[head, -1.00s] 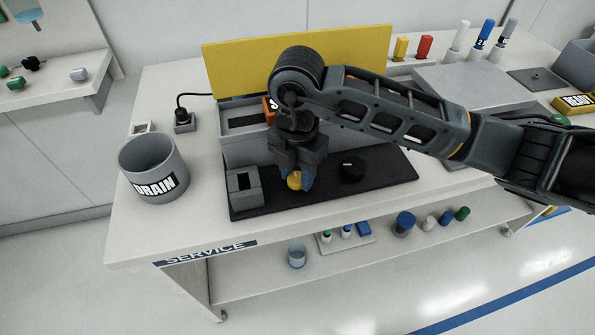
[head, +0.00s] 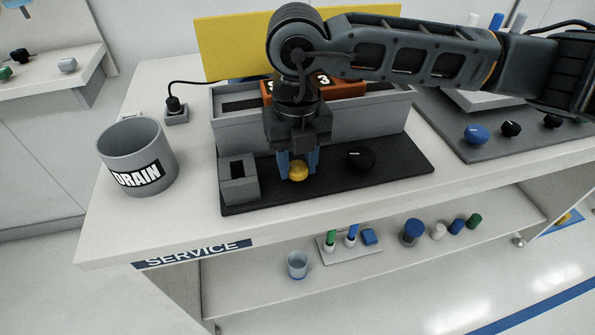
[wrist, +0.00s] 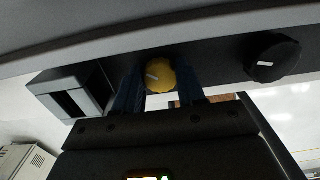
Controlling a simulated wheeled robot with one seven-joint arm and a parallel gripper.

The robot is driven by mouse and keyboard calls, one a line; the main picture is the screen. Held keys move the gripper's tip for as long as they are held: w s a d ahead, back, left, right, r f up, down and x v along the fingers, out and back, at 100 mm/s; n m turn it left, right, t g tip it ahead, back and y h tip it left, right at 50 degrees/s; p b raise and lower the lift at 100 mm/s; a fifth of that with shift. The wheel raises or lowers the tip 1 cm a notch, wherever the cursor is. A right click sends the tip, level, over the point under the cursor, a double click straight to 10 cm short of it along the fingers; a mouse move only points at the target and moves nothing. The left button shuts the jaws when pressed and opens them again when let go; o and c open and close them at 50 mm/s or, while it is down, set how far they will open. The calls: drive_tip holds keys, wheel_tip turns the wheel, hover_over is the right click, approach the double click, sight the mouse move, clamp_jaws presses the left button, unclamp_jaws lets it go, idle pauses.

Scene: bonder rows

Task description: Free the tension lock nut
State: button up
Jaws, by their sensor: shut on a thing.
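A yellow knob-like nut (head: 298,172) with a white line on its face sits at the front of the grey machine on the black mat. It also shows in the wrist view (wrist: 160,76). My gripper (head: 297,168) comes down from above, and its blue fingers are shut on the yellow nut, one on each side. In the wrist view the fingers (wrist: 158,88) flank the nut, and its pale line is slanted. A black knob (head: 360,159) with a white mark is to the right of the nut, apart from my gripper; it also shows in the wrist view (wrist: 272,57).
A grey block with a square opening (head: 239,180) stands close to the left of my gripper. A grey DRAIN cup (head: 118,152) is at the table's left. An orange block (head: 345,90) sits in the machine behind my arm. More knobs (head: 476,134) are on the right panel.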

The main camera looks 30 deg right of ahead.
sight(297, 168)
drive_tip(key=n+b, duration=0.7)
drive_tip(key=b, duration=0.1)
drive_tip(key=shift+f, duration=0.3)
drive_tip(key=n+b, duration=0.1)
drive_tip(key=n, duration=0.1)
drive_tip(key=n+b, duration=0.1)
drive_tip(key=b, duration=0.1)
drive_tip(key=n+b, duration=0.1)
drive_tip(key=n, duration=0.1)
drive_tip(key=shift+s+a+r+n+b, duration=0.1)
drive_tip(key=shift+a+r+n+b, duration=0.05)
drive_tip(key=shift+r+n+b, duration=0.15)
drive_tip(key=o, duration=1.1)
drive_tip(key=shift+c, duration=0.2)
wheel_tip(297, 168, up, 8)
drive_tip(key=shift+f+p, duration=0.1)
drive_tip(key=shift+p, duration=0.35)
drive_tip(key=shift+s, duration=0.1)
